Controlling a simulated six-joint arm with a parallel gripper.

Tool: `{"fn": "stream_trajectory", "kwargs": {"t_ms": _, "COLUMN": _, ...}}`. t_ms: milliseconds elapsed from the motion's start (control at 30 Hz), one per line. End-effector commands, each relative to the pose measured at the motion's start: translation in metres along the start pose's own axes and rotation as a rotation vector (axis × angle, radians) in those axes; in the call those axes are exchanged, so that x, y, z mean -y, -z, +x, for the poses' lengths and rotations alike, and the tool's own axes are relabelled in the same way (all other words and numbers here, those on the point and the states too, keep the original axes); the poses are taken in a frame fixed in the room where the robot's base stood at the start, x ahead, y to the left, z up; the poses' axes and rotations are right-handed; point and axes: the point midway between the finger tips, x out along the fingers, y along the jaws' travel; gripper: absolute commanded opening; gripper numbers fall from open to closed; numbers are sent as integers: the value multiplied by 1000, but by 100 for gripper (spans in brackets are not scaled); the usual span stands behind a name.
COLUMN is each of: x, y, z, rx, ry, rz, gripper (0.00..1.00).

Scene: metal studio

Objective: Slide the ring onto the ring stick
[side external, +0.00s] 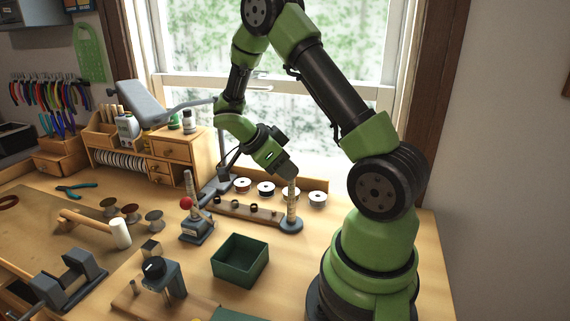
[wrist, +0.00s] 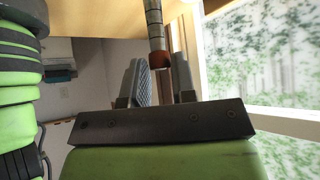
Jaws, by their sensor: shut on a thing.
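The ring stick (side external: 291,205) stands upright on a round grey base (side external: 290,226), right of the middle of the bench. My gripper (side external: 290,172) is tilted down at the stick's top end. In the wrist view, the banded stick (wrist: 155,22) comes in from the top and ends between my two fingers. A copper-brown band, which looks like the ring (wrist: 160,58), shows at that end, and my gripper is shut on it. I cannot tell whether the ring is around the tip or only against it. In the side view the ring is hidden by the fingers.
A wooden strip with several dark round pieces (side external: 232,209) lies left of the stick. Several spools (side external: 265,188) stand behind. A green open box (side external: 240,260) is in front. A small stand with a red ball (side external: 186,203) is at the left.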

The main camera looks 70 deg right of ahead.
Motion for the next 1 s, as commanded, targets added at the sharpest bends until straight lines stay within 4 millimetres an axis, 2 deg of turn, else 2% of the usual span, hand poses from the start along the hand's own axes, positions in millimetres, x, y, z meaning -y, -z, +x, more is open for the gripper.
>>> {"fn": "stream_trajectory", "kwargs": {"t_ms": 367, "x": 0, "y": -2, "z": 2, "rx": 0, "ry": -1, "rz": -1, "gripper": 10}}
{"fn": "stream_trajectory", "kwargs": {"t_ms": 400, "x": 0, "y": -2, "z": 2, "rx": 0, "ry": -1, "rz": -1, "gripper": 29}}
{"fn": "stream_trajectory", "kwargs": {"t_ms": 500, "x": 0, "y": -2, "z": 2, "rx": 0, "ry": -1, "rz": -1, "gripper": 52}}
{"fn": "stream_trajectory", "kwargs": {"t_ms": 533, "x": 0, "y": -2, "z": 2, "rx": 0, "ry": -1, "rz": 0, "gripper": 55}}
{"fn": "stream_trajectory", "kwargs": {"t_ms": 833, "x": 0, "y": -2, "z": -1, "rx": 0, "ry": 1, "rz": 1, "gripper": 55}}
{"fn": "stream_trajectory", "kwargs": {"t_ms": 1000, "x": 1, "y": -2, "z": -24, "rx": 2, "ry": 6, "rz": 2, "gripper": 55}}
